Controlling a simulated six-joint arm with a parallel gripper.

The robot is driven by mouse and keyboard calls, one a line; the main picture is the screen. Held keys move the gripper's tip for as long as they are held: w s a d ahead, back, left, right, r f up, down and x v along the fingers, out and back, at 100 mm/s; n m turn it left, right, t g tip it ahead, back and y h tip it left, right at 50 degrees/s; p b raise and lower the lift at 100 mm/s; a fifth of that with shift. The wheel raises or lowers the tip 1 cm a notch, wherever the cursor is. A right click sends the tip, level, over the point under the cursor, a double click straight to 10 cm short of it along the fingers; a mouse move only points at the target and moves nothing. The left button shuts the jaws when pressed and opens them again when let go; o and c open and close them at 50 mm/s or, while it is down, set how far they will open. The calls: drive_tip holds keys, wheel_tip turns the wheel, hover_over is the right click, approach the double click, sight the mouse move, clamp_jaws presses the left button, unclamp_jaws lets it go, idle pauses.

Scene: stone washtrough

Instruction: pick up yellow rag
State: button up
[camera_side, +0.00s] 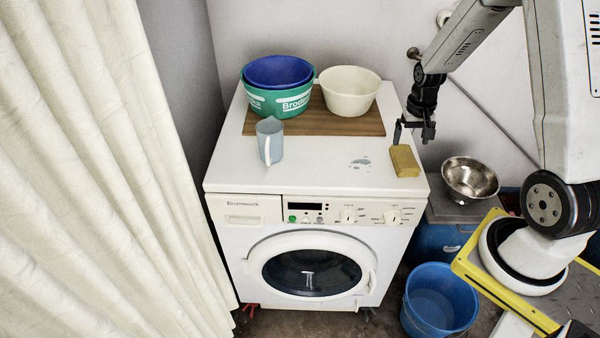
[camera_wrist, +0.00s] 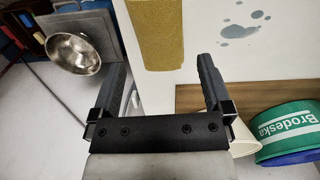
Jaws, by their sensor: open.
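The yellow rag (camera_side: 404,161) is a folded block lying on the right edge of the white washing machine top. In the wrist view the yellow rag (camera_wrist: 156,32) shows at the top, ahead of the fingers and roughly between their lines, with its far end cut off by the frame. My gripper (camera_side: 415,133) hangs above the machine top, just behind the rag in the side view. In the wrist view its two fingers (camera_wrist: 162,72) are spread wide apart with nothing between them.
A brown board (camera_side: 340,124) holds a green basin (camera_side: 275,103) with a blue one inside, and a cream bowl (camera_side: 349,92). A clear jug (camera_side: 269,140) stands in front. A metal bowl (camera_side: 470,180) and blue bucket (camera_side: 440,298) are right of the machine. Water spots (camera_side: 360,163) lie left of the rag.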

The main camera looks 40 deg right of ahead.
sight(406, 158)
drive_tip(key=shift+f, duration=1.3)
drive_tip(key=shift+f, duration=0.1)
drive_tip(key=shift+f, duration=2.5)
drive_tip(key=c, duration=0.9)
drive_tip(key=shift+r, duration=0.1)
